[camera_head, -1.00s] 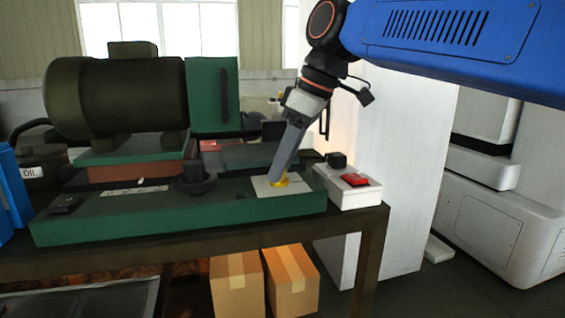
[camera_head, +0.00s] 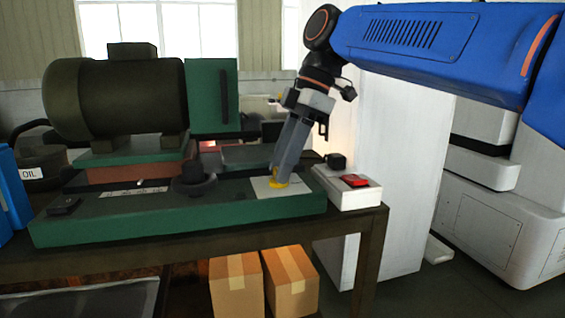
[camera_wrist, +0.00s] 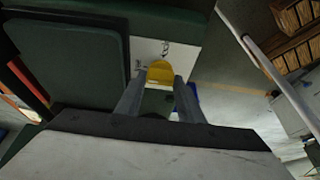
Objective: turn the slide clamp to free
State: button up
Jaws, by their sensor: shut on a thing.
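The slide clamp is a small yellow knob (camera_head: 279,183) on a pale plate (camera_head: 262,187) at the right end of the green machine bed. My gripper (camera_head: 280,178) comes down on it from above, tilted, and is shut on it. In the wrist view the yellow knob (camera_wrist: 160,72) sits between the two grey fingertips (camera_wrist: 161,80). Small dark marks show on the pale plate beyond the knob, too small to read. The fingers hide part of the knob.
A white box with a red button (camera_head: 355,181) stands close to the right of the bed. A black knob (camera_head: 194,180) rises from the bed on the left, below the large motor (camera_head: 115,95). Two cardboard boxes (camera_head: 236,288) sit under the bench.

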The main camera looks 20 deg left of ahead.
dwell(0.3)
jog(key=o, duration=1.1)
jog(key=shift+c, duration=0.2)
jog(key=shift+r, duration=0.15)
